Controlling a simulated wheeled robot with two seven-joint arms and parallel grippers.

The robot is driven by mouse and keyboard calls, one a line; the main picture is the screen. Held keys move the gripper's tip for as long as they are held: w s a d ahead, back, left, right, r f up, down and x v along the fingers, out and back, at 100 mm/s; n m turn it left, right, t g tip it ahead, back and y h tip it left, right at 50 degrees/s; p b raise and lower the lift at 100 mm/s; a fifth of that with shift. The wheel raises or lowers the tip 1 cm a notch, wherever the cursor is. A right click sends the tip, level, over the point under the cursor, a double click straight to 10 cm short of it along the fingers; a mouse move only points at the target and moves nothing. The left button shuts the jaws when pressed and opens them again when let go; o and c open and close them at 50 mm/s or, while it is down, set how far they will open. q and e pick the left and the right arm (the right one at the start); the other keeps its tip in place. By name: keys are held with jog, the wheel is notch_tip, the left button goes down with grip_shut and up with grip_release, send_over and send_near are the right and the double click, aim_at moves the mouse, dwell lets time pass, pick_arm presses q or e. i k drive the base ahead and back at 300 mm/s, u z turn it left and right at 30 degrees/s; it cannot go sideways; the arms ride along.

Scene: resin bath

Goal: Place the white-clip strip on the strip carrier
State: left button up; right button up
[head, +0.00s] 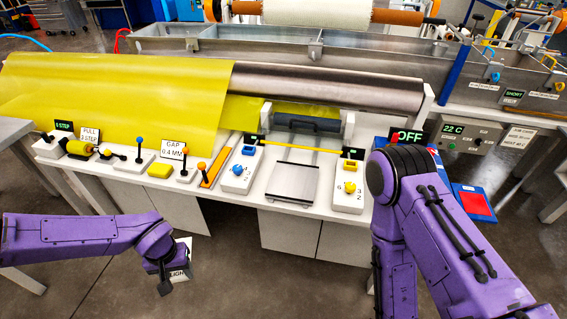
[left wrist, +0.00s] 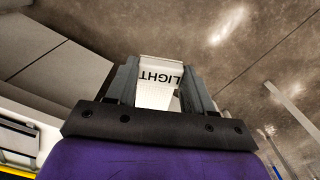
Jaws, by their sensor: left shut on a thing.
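My left gripper (head: 172,277) hangs low in front of the bench and is shut on a white piece (head: 181,270) lettered "LIGHT". In the left wrist view the white piece (left wrist: 158,82) sits between the two grey fingers (left wrist: 160,90), its lettering upside down. I cannot tell whether it is the white-clip strip. Nothing in view is clearly marked as the strip carrier. A flat grey plate (head: 292,183) lies on the bench between two white control blocks. My right arm covers the right end of the bench; its gripper is out of view.
The white bench (head: 262,187) carries a yellow sheet (head: 110,95), a steel roller (head: 330,85), an orange strip (head: 217,161), and white blocks with a blue knob (head: 238,170) and a yellow knob (head: 349,187). A blue tray with a red pad (head: 476,204) is at right. Floor before the bench is clear.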

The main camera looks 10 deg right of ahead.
aim_at(293, 180)
jog(key=z, duration=0.75)
jog(key=i, duration=1)
